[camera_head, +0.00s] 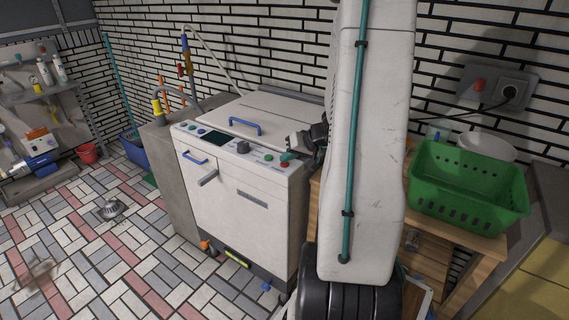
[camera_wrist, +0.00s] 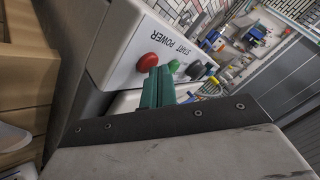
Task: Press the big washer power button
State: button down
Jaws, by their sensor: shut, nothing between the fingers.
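The white washer (camera_head: 240,195) stands against the brick wall, with a control panel along its front top edge. The big red power button (camera_head: 284,165) is at the panel's right end. In the wrist view the red button (camera_wrist: 148,61) sits by the upside-down word POWER. A green button (camera_wrist: 174,66) is beside it, by START. My gripper (camera_head: 286,156) is shut and empty, its teal fingers (camera_wrist: 158,86) reaching to the panel. The fingertips are right by the red button, on the side towards the green one. I cannot tell whether they touch it.
A dark knob (camera_head: 243,147) and a small screen (camera_head: 215,138) are further left on the panel. A blue handle (camera_head: 244,126) rises from the washer's lid. A wooden table with a green basket (camera_head: 466,190) stands at the right. The tiled floor at the left is mostly clear.

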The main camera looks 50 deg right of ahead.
aim_at(288, 164)
jog(key=shift+r, duration=0.7)
jog(key=shift+r, duration=2.5)
